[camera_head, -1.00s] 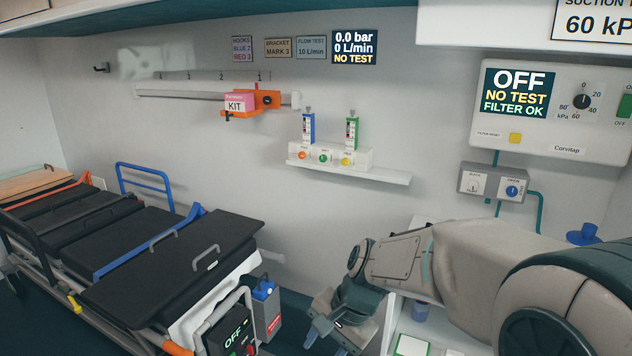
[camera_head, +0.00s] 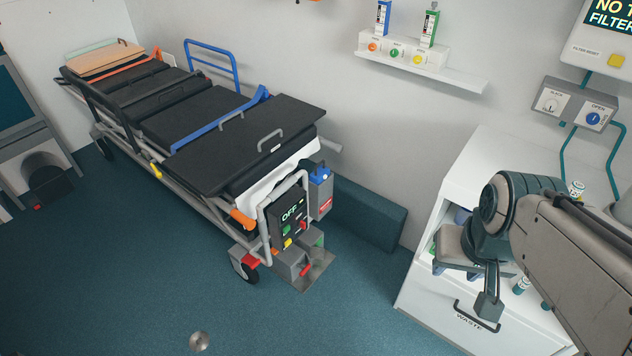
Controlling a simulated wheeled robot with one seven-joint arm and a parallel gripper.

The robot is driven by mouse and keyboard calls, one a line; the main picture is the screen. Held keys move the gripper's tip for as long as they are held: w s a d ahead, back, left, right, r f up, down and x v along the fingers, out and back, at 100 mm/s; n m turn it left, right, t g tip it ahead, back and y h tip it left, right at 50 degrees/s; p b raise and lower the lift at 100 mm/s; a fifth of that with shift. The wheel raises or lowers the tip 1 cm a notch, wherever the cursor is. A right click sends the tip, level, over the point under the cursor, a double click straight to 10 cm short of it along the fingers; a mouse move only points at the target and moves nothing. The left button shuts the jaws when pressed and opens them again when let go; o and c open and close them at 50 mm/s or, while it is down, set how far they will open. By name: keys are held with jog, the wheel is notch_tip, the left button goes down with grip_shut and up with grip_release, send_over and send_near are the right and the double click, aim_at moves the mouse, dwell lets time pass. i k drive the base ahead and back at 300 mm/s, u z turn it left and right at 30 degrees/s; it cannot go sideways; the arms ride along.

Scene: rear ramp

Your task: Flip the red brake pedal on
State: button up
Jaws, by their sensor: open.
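The stretcher (camera_head: 240,145) stands on the left with its near end toward the middle of the view. A red pedal (camera_head: 250,261) sits low at that end, just above the black caster wheel (camera_head: 251,276). A second, smaller red part (camera_head: 306,270) shows on the grey floor bracket to its right; I cannot tell its exact shape. My gripper (camera_head: 488,305) is at the right, in front of the white cabinet, pointing down and well apart from the pedal. It is open and holds nothing that I can see; its fingers are partly hidden by their angle.
A control box (camera_head: 292,215) reading OFF and a blue-topped grey unit (camera_head: 320,192) hang at the stretcher's near end. The white cabinet (camera_head: 425,285) with a WASTE handle stands close to my arm. A metal disc (camera_head: 199,341) lies on the floor. The floor between is clear.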

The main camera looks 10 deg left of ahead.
aim_at(249, 259)
jog(key=u, duration=2.9)
jog(key=k, duration=0.95)
jog(key=z, duration=0.85)
jog(key=i, duration=0.5)
